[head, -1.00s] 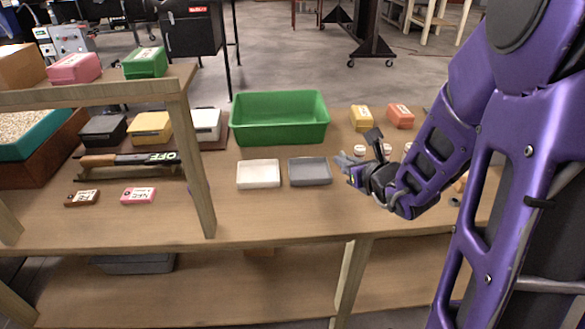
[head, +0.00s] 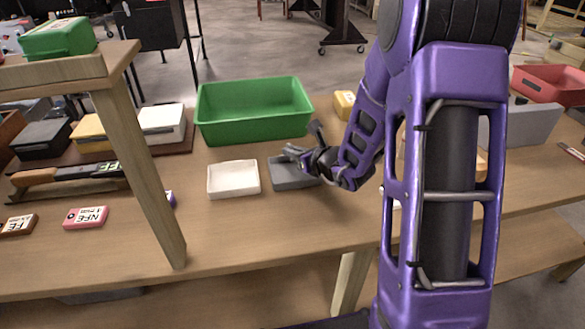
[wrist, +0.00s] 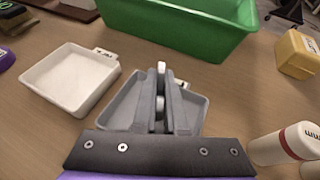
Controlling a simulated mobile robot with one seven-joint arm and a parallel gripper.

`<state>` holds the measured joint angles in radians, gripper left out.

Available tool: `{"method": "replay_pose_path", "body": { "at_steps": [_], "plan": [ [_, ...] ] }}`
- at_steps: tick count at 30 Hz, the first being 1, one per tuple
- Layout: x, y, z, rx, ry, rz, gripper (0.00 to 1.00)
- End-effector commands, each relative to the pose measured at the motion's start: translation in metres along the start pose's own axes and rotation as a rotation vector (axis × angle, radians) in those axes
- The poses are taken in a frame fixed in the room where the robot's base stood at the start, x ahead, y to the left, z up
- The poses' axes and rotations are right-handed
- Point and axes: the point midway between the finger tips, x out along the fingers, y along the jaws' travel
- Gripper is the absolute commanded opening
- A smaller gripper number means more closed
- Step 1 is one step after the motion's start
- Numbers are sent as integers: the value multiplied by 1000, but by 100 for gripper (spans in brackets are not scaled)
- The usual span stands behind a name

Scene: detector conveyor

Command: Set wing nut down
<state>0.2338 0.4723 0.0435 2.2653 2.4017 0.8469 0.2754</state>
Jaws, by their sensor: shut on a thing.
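My gripper (head: 290,151) is over the grey tray (head: 283,177), just to the right of the white tray (head: 233,179). In the wrist view its fingers (wrist: 161,95) are close together and point over the grey tray (wrist: 122,103). They are shut on a small pale thing (wrist: 161,69), which looks like the wing nut. Most of it is hidden between the fingers, and I cannot tell whether it touches the tray. The white tray (wrist: 72,78) is empty and carries a small label.
A large green bin (head: 253,112) stands behind the trays. A yellow box (head: 344,103) is behind to the right. A shelf post (head: 139,170) rises at left.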

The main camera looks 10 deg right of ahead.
Motion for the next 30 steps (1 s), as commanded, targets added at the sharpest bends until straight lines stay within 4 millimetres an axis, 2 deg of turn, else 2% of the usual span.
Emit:
{"method": "replay_pose_path", "body": {
  "at_steps": [5,11,23,24,27,28,30],
  "plan": [
    [6,0,-14,1,1,1,0],
    [16,0,-39,1,1,1,0],
    [18,0,-43,-1,-1,0,0],
    [17,0,-42,-1,-1,0,15],
    [17,0,-42,-1,-1,0,33],
    [17,0,-42,-1,-1,0,38],
    [17,0,-42,-1,-1,0,39]
  ]
}}
